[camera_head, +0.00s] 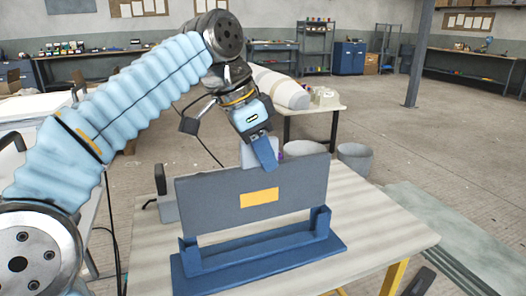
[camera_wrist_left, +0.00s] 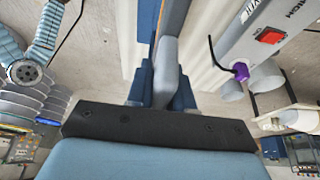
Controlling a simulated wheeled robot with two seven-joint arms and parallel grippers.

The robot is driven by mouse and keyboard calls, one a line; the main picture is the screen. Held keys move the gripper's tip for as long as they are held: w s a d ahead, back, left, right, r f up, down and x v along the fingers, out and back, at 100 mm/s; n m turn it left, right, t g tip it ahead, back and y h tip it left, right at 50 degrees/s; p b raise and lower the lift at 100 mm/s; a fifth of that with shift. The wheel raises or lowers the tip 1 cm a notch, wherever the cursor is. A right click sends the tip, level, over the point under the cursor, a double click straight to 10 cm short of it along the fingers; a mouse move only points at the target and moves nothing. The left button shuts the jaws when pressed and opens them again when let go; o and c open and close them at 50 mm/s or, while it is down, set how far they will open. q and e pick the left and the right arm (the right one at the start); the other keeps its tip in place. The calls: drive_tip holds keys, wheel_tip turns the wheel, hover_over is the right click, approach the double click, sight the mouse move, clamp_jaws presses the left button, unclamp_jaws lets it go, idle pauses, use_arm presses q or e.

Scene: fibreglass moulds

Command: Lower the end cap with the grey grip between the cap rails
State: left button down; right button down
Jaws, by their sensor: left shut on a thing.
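The end cap (camera_head: 285,180) is a flat grey panel with a yellow label, held upright on edge. Its grey grip (camera_head: 249,155) is at the top edge; it also shows in the wrist view (camera_wrist_left: 168,68). My left gripper (camera_head: 264,150) is shut on the grip from above, a blue finger on the near side. The blue cap rails (camera_head: 260,253) stand on the table below, with a short upright at each end. The panel's lower edge hangs near the upright tops, with a gap above the rail base. Whether it has entered the uprights I cannot tell. My right gripper is not in view.
The pale worktable (camera_head: 385,235) has bare room to the right of the rails. A light-coloured machine with a red switch (camera_wrist_left: 271,36) and purple fitting stands behind the panel. Grey tubs (camera_head: 355,158) stand beyond the table. A black handle (camera_head: 160,180) rises left of the panel.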

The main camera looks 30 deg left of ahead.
sight(240, 146)
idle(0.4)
use_arm(q)
drive_tip(key=shift+f+b, duration=1.25)
drive_tip(key=shift+f, duration=0.25)
drive_tip(key=shift+f+b, duration=2.1)
drive_tip(key=shift+f, duration=0.45)
drive_tip(key=c, duration=0.9)
unclamp_jaws()
drive_tip(key=shift+r, duration=0.1)
drive_tip(key=p+v, duration=0.5)
drive_tip(key=v, duration=0.7)
drive_tip(key=shift+s+r, duration=0.1)
drive_tip(key=shift+r, duration=0.3)
drive_tip(key=shift+s+a+r, duration=0.15)
drive_tip(key=shift+s+r, duration=0.05)
drive_tip(key=shift+r, duration=0.15)
